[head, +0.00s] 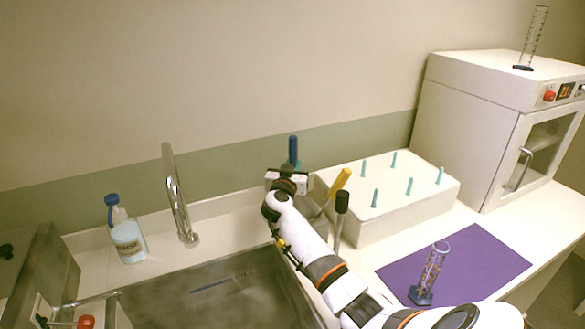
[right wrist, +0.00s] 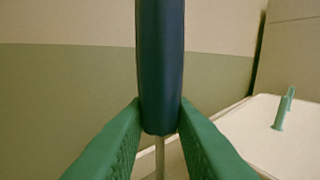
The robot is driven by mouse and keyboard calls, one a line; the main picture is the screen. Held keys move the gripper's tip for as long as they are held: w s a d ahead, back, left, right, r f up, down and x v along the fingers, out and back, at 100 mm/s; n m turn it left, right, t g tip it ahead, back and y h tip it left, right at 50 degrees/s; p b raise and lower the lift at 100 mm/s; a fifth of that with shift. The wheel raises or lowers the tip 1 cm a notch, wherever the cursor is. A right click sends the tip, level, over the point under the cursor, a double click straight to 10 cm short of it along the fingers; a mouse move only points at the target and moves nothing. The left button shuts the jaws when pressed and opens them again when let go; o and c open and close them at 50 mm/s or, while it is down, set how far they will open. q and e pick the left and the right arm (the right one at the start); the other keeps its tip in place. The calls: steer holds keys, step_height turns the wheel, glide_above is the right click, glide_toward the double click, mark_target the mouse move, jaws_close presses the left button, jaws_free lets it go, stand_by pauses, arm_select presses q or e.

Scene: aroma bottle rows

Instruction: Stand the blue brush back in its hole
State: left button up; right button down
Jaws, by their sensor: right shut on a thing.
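The blue brush (head: 293,147) has its dark blue handle upright in my right gripper (head: 291,166), behind the sink near the back wall. In the right wrist view the blue brush (right wrist: 160,60) stands between the green fingers of my right gripper (right wrist: 160,108), which touch the lower handle on both sides. A thin metal rod runs down below the handle. Its lower end is hidden, and so is any hole under it. A yellow-handled tool (head: 340,182) leans and a black-handled tool (head: 342,202) stands just right of the gripper. My left gripper is not in view.
A white box with teal pegs (head: 395,220) stands right of the tools. A glass cylinder (head: 427,275) stands on a purple mat (head: 485,262). The sink (head: 240,300), tap (head: 175,195) and rinse bottle (head: 127,240) are to the left, a white oven (head: 465,125) at right.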

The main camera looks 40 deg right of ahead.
steer(key=c, duration=1.3)
jaws_free()
steer(key=shift+f, duration=0.1)
steer(key=shift+o, duration=0.2)
steer(key=v, duration=1.2)
